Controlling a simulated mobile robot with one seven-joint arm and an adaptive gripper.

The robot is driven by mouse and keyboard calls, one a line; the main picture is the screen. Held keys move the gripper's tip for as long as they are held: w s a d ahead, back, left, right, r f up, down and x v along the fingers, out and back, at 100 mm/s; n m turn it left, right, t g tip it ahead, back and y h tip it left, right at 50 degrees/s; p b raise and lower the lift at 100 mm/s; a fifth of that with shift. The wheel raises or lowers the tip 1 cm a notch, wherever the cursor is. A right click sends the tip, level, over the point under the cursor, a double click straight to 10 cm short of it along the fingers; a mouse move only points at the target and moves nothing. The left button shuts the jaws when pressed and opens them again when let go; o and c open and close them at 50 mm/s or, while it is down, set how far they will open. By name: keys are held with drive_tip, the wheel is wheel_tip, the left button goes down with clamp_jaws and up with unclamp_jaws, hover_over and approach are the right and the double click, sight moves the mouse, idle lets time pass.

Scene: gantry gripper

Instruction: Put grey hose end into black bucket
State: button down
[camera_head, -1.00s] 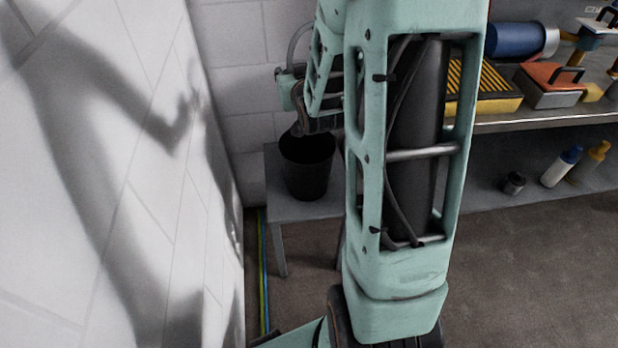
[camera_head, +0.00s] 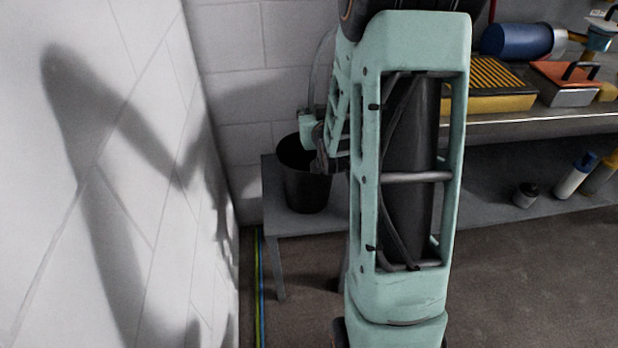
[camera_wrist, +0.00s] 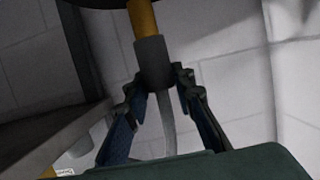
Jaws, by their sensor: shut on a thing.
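The black bucket (camera_head: 306,186) stands upright on a small grey table in the head view. My gripper (camera_head: 319,162) is at the bucket's right rim there, partly hidden by my arm; whether it touches the rim is unclear. In the wrist view my gripper (camera_wrist: 156,80) is shut on the hose end (camera_wrist: 153,60), a dark grey sleeve with an orange-yellow part beyond the fingertips. The thin grey hose (camera_wrist: 169,128) runs back between the fingers. A dark curved edge at the wrist view's top may be the bucket. The hose end's tip cannot be made out in the head view.
The grey table (camera_head: 283,222) stands in the corner by the white block wall (camera_head: 75,200). To the right, a metal workbench (camera_head: 560,122) carries a blue cylinder (camera_head: 518,40) and toolboxes. Bottles (camera_head: 574,177) stand on its lower shelf.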

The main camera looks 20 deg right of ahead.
drive_tip(key=shift+f, duration=0.8)
drive_tip(key=c, duration=1.6)
unclamp_jaws()
drive_tip(key=shift+r, duration=0.1)
wheel_tip(320, 180, up, 10)
drive_tip(key=shift+f, duration=0.1)
